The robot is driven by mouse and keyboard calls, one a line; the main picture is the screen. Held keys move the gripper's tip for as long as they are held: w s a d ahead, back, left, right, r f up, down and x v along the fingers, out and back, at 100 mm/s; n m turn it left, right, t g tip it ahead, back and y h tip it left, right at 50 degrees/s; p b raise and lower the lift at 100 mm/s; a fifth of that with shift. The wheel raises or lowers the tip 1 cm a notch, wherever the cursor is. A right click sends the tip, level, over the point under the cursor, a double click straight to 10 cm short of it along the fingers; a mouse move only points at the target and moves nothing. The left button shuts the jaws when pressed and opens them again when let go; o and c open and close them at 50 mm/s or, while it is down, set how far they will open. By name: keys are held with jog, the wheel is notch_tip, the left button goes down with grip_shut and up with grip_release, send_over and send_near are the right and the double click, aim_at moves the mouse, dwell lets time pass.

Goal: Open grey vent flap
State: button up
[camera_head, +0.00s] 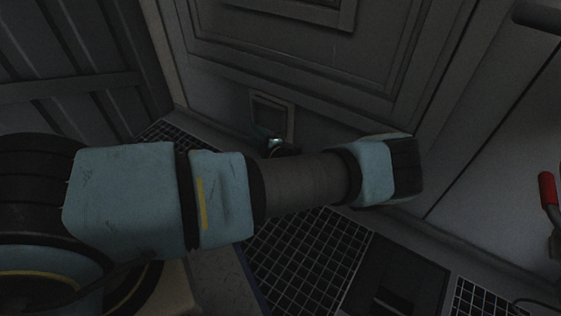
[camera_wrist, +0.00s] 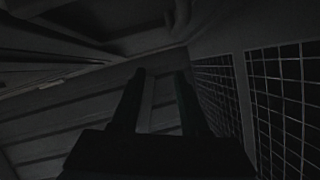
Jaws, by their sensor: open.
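The grey vent flap (camera_head: 271,113) is a small framed panel low on the grey wall, just above the grated floor, in the head view. My arm crosses in front of the wall, and the flap's lower left part is close to my gripper (camera_head: 272,143), which is mostly hidden behind my forearm. In the wrist view my gripper (camera_wrist: 160,90) shows two dark fingers, apart, with nothing seen between them. The wrist view is very dark, and I cannot make out the flap in it or tell whether the fingers touch it.
A black floor grating (camera_head: 305,262) lies below the wall, and grating shows at the right of the wrist view (camera_wrist: 285,95). A ribbed wall (camera_head: 70,60) stands at the left. A red-handled lever (camera_head: 547,190) is at the far right.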

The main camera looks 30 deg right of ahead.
jog(key=d+f+n+b, duration=0.1)
jog(key=b, duration=0.2)
jog(key=w+d+f+n+t+b, duration=0.1)
jog(key=d+n+b, duration=0.1)
jog(key=b, duration=0.2)
jog(key=w+d+f+n+t+b, duration=0.1)
jog(key=f+n+b, duration=0.1)
jog(key=b, duration=0.2)
jog(key=shift+w+d, duration=0.25)
jog(key=shift+d, duration=0.05)
jog(key=shift+s+d+r, duration=0.1)
jog(key=shift+d+r, duration=0.05)
jog(key=s+d+p, duration=0.1)
jog(key=s+p, duration=0.3)
jog(key=s, duration=0.6)
jog(key=shift+s+f, duration=0.2)
jog(key=shift+f, duration=0.1)
